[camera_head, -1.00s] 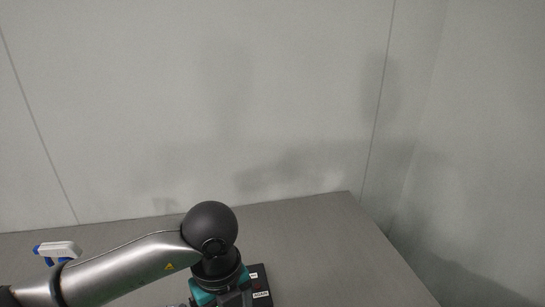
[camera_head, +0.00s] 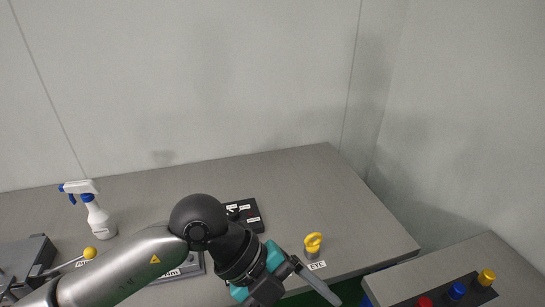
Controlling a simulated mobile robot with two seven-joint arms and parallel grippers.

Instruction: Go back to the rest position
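My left arm comes in from the left over the grey table (camera_head: 340,200). My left gripper (camera_head: 303,290) points down and to the right, below the yellow-topped post. One grey finger shows clear of the table's front edge. The other finger is hidden or cut off by the bottom edge, so I cannot tell how far the jaws are apart. I see nothing held. My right gripper is out of view.
A spray bottle (camera_head: 98,218) stands at the left, near a grey device with a yellow-knobbed lever (camera_head: 88,254). A black control box (camera_head: 246,214) lies behind my arm. A yellow-topped post (camera_head: 312,246) stands near the front edge. A second table (camera_head: 440,268) holds coloured knobs at lower right.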

